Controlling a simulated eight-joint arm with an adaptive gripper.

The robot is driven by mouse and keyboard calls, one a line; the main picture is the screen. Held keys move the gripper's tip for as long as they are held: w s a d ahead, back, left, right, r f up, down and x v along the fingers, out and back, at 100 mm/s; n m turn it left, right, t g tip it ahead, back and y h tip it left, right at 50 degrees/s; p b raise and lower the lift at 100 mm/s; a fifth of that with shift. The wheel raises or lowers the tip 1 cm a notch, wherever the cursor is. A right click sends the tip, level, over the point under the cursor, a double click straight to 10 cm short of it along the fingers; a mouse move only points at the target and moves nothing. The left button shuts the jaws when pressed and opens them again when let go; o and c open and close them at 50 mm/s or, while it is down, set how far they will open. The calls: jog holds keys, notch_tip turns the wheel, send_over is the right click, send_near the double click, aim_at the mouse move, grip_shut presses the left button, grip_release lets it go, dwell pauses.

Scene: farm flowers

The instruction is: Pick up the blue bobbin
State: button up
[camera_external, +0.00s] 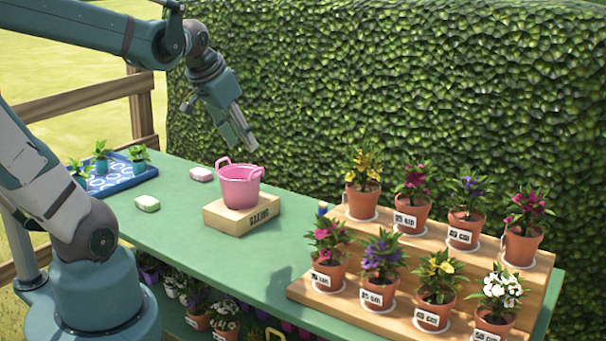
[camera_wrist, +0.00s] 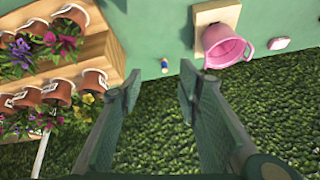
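A small blue-topped object (camera_external: 322,208), likely the blue bobbin, stands at the left end of the wooden flower stand, partly hidden behind it. In the wrist view it is a tiny blue and tan item (camera_wrist: 164,66) on the green table, between the stand and the pink bucket. It appears in the gap just beyond my fingertips, but well away from them. My gripper (camera_external: 247,141) is open and empty, high above the far table edge, above the pink bucket. Both fingers show apart in the wrist view (camera_wrist: 159,80).
The pink bucket (camera_external: 239,186) sits on a wooden block (camera_external: 231,218). The tiered stand (camera_external: 300,287) holds several potted flowers. Two soap-like blocks (camera_external: 147,203) and a blue tray (camera_external: 127,182) lie to the left. A hedge (camera_external: 400,80) stands behind. Bare table (camera_external: 270,255) lies in front.

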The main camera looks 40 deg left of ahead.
jog(key=w+f+m+g, duration=0.15)
jog(key=w+m, duration=0.35)
jog(key=w, duration=0.6)
jog(key=m+g+h, duration=0.1)
jog(key=m+g, duration=0.4)
jog(key=m, duration=0.7)
send_over(322, 203)
jog(key=f, duration=2.3)
jog(key=shift+a+f+b, duration=0.2)
jog(key=shift+a+b, duration=0.1)
jog(key=shift+w+f, duration=0.2)
jog(key=shift+f, duration=0.35)
jog(key=shift+d+f, duration=0.15)
jog(key=shift+f, duration=1.1)
jog(key=shift+f+b, duration=0.1)
jog(key=shift+b, duration=0.2)
